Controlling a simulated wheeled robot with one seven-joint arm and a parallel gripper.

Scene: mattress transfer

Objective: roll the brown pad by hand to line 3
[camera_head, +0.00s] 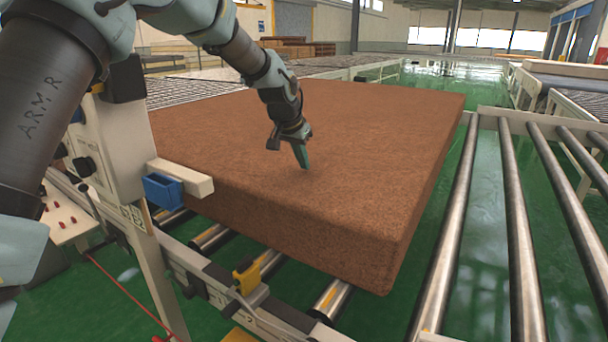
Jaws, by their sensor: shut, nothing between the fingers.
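The brown pad (349,121) is a large, thick, flat block lying on metal rollers in the middle of the head view. Its near corner points toward the lower right, and its right edge stops beside a long roller. My gripper (303,167) is shut and empty, pointing down at the pad's top near the middle. The fingertips are at or just above the surface; I cannot tell whether they touch. No marking that reads as line 3 shows clearly.
More bare rollers (517,220) run to the right over a green floor (487,265). A frame rail with a yellow block (246,277) runs along the near side. A white post with a blue block (163,190) stands at the pad's left corner. Other conveyors lie behind.

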